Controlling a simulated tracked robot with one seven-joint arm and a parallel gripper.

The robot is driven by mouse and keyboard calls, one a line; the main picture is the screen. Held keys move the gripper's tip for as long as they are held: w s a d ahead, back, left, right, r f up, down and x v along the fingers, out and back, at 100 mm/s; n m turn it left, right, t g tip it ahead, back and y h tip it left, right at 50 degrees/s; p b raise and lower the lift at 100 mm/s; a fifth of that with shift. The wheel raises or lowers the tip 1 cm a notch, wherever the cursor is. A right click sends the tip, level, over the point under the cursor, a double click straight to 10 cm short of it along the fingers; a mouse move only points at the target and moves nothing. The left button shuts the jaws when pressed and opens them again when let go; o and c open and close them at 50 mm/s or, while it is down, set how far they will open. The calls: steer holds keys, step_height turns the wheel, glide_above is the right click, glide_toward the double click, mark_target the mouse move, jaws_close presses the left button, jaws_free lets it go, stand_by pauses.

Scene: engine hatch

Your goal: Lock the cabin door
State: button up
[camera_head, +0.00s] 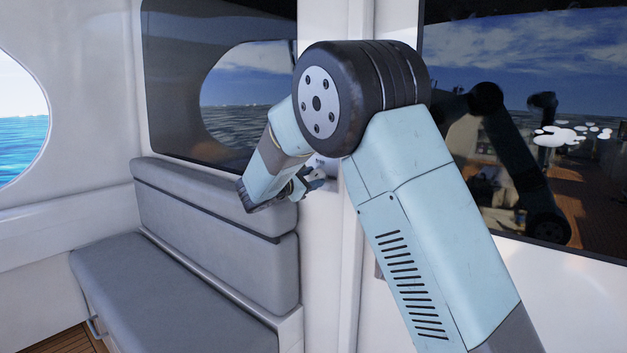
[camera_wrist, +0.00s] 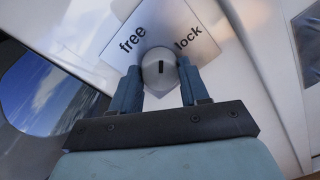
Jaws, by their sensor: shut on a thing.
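In the wrist view a metal lock plate (camera_wrist: 196,22) bears the words "free" on the left and "lock" on the right. A round grey knob (camera_wrist: 160,72) with a dark slot-like mark sits at the plate's lower edge. My gripper (camera_wrist: 160,86) has one finger on each side of the knob and is shut on it. The mark on the knob stands almost upright in the picture, between the two words. In the head view my gripper (camera_head: 306,183) is at the white wall beside the window, and my arm hides most of the lock area.
A grey padded bench (camera_head: 180,290) stands at the left along the wall. A dark glossy panel (camera_head: 540,120) on the right reflects my arm. A round window (camera_head: 20,115) is at the far left. Wooden floor (camera_head: 60,335) shows at the lower left.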

steer(key=m, duration=0.4)
steer(key=shift+d+f, duration=0.15)
steer(key=shift+d, duration=0.05)
steer(key=m, duration=0.4)
steer(key=shift+s+d+f, duration=0.1)
steer(key=shift+f+m, duration=0.1)
steer(key=shift+m, duration=0.3)
steer(key=shift+y, duration=0.3)
steer(key=o, duration=1.1)
steer(key=shift+c, duration=0.2)
steer(key=shift+r, duration=0.2)
steer(key=shift+s+a, duration=0.25)
steer(key=shift+a, duration=0.1)
steer(key=f+v, duration=0.1)
steer(key=v, duration=1.2)
steer(key=shift+r, duration=0.3)
